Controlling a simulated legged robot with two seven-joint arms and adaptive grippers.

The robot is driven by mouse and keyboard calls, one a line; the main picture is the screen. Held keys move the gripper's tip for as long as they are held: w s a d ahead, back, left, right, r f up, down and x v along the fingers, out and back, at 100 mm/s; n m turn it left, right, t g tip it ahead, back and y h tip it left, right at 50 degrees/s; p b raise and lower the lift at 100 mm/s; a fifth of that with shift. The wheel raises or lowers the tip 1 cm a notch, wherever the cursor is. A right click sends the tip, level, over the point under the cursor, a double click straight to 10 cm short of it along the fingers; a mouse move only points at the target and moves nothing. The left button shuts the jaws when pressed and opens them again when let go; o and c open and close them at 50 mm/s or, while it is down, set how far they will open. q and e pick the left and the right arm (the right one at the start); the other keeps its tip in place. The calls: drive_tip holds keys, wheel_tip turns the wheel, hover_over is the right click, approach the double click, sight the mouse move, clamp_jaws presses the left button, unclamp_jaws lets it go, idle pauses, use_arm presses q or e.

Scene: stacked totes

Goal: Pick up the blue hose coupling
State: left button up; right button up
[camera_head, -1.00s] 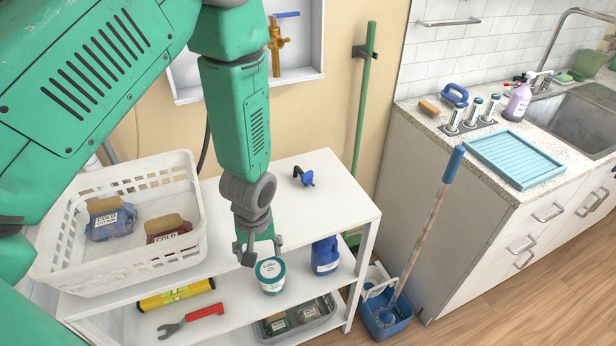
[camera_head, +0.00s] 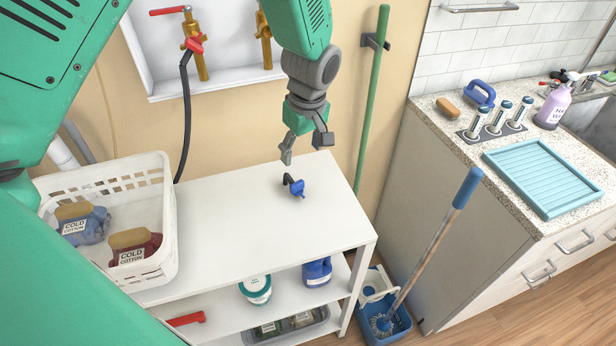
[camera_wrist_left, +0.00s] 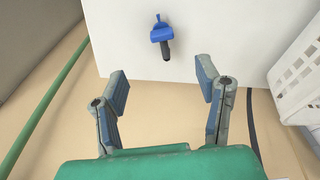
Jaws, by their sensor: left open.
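The blue hose coupling (camera_head: 297,188) with a short black hose end lies on the white top shelf (camera_head: 240,229), toward its right rear. In the left wrist view the coupling (camera_wrist_left: 161,33) lies beyond the fingertips, roughly centred between them. My left gripper (camera_head: 305,152) is above and a little behind the coupling in the head view, fingers spread and empty, not touching it. In the left wrist view the left gripper (camera_wrist_left: 162,82) shows both fingers wide apart. My right gripper is in neither view.
A white basket (camera_head: 160,262) with cotton bundles stands on the shelf's left. A black hose (camera_head: 185,125) hangs from a red-handled tap behind. A green pole (camera_head: 372,95) stands at the right rear. A counter with a blue tray (camera_head: 549,176) is at right. The top around the coupling is clear.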

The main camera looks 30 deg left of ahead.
use_arm(q)
hover_over(297, 183)
drive_tip(key=f, duration=0.5)
drive_tip(key=d+f, duration=0.1)
drive_tip(key=f, duration=0.1)
drive_tip(key=shift+s+f, duration=0.2)
drive_tip(key=shift+s, duration=0.1)
drive_tip(key=shift+w+a+f+p, duration=0.1)
drive_tip(key=shift+a+f+p, duration=0.1)
drive_tip(key=shift+f+p, duration=0.25)
drive_tip(key=shift+f, duration=0.45)
drive_tip(key=f, duration=0.3)
drive_tip(key=shift+w+a+f+p, duration=0.15)
drive_tip(key=shift+a+f+p, duration=0.1)
drive_tip(key=shift+p, duration=0.15)
drive_tip(key=shift+f, duration=0.25)
drive_tip(key=c, duration=1.2)
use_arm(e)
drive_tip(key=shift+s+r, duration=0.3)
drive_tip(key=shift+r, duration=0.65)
